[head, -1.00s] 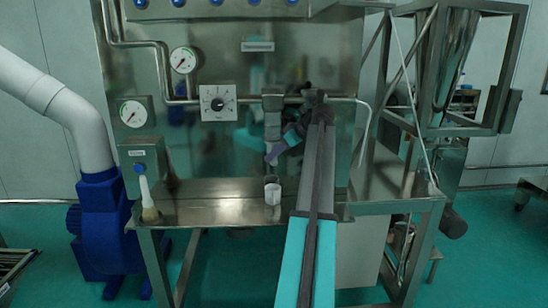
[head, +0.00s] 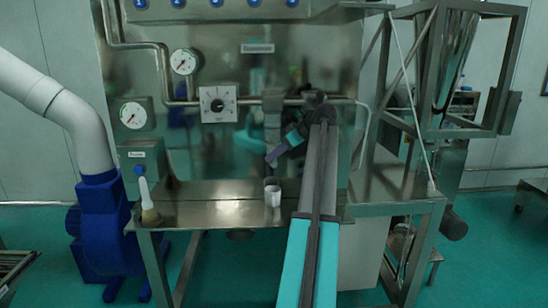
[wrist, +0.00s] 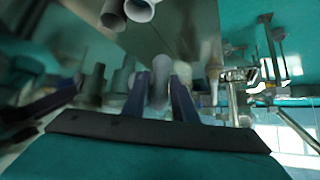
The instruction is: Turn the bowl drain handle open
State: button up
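A vertical grey metal pipe (head: 271,120) hangs in front of the steel panel in the head view. I cannot make out a separate drain handle on it. My gripper (head: 274,156) is at the pipe's lower end, tilted down to the left, and its purple finger overlaps the pipe there. In the wrist view my gripper (wrist: 160,90) has its two dark blue fingers apart. A blurred grey rounded piece (wrist: 160,72) shows between them, with small gaps at its sides. I cannot tell whether a finger touches it.
A white cup (head: 272,197) stands on the steel shelf (head: 210,212) below my gripper. A brush (head: 148,205) stands at the shelf's left. A dial box (head: 218,104) and gauges are on the panel. A blue blower (head: 105,235) stands left, a steel frame (head: 470,130) right.

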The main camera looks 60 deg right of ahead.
jog(key=b+v, duration=0.3)
jog(key=v, duration=0.9)
jog(key=shift+s+r, duration=0.25)
